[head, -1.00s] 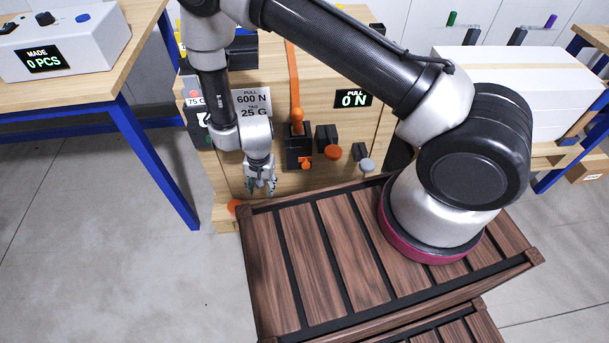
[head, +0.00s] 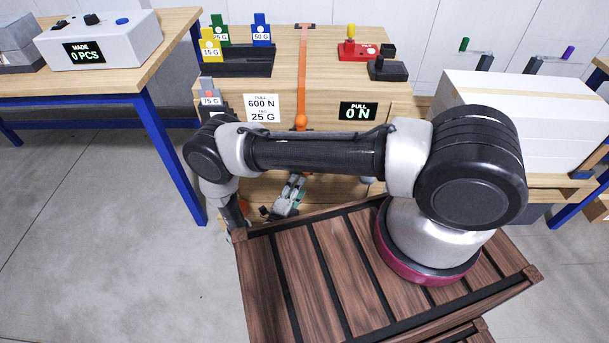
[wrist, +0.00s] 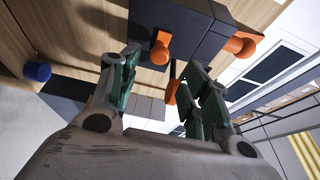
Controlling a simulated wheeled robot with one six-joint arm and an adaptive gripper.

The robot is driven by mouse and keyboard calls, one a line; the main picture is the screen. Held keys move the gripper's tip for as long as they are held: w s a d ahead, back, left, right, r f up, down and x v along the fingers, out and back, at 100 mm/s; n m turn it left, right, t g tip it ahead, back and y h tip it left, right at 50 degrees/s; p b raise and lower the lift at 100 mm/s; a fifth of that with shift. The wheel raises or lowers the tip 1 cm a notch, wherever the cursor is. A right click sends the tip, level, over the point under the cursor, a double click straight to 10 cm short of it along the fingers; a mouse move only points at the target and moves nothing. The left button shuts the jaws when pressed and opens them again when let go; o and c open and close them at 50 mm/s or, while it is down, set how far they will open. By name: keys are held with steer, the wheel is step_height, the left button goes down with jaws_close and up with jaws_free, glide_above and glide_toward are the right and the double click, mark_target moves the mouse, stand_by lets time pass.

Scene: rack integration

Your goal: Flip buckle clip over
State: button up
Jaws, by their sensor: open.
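In the wrist view, a black buckle block (wrist: 160,14) with an orange knob (wrist: 160,48) stands out from the wooden bench front. A smaller orange piece (wrist: 172,91) shows beside the right finger; I cannot tell whether they touch. My gripper (wrist: 158,62) is open, with its green-lined fingers spread near the orange knob and nothing visibly held. In the head view, my gripper (head: 295,186) is low before the bench front, tilted up to the right. An orange strap (head: 304,65) runs over the bench top and down to an orange end (head: 301,122). My arm hides the buckle there.
The bench (head: 345,43) carries a black rack (head: 236,60) of coloured weight tags and a red block (head: 360,51). A display (head: 358,111) reads 0 N. A blue knob (wrist: 37,72) shows in the wrist view.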

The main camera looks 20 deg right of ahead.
steer(key=x, duration=0.7)
